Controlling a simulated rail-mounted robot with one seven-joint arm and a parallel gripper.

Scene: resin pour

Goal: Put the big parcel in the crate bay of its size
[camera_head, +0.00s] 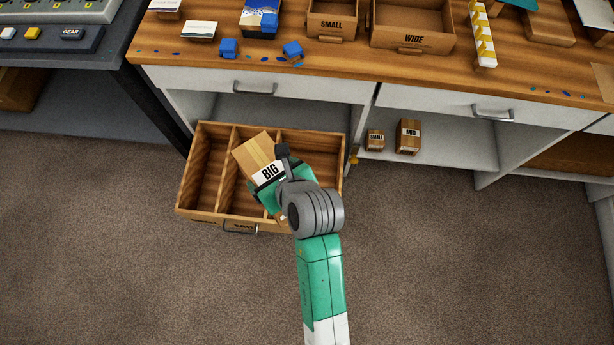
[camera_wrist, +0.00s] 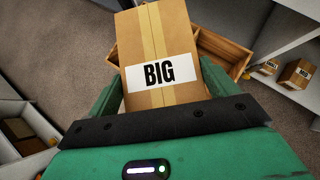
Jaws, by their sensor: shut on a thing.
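The big parcel (camera_head: 257,153), a brown box with a tape strip and a "BIG" label, is held in my gripper (camera_head: 266,186). In the wrist view the parcel (camera_wrist: 160,45) fills the space between the green fingers. The wooden crate (camera_head: 182,192) is pulled out below the counter and has several bays divided by thin walls. The parcel is over the crate, tilted, covering part of the middle and right bays in the head view. The left bay looks empty. Labels on the crate's front are mostly hidden or unreadable. I cannot tell whether the parcel touches the crate.
A small parcel (camera_head: 375,140) and a mid parcel (camera_head: 408,136) stand on the open shelf right of the crate. Above, the wooden counter (camera_head: 340,60) holds a "SMALL" tray (camera_head: 332,22), a "WIDE" tray (camera_head: 412,38) and blue pieces. The carpet in front is clear.

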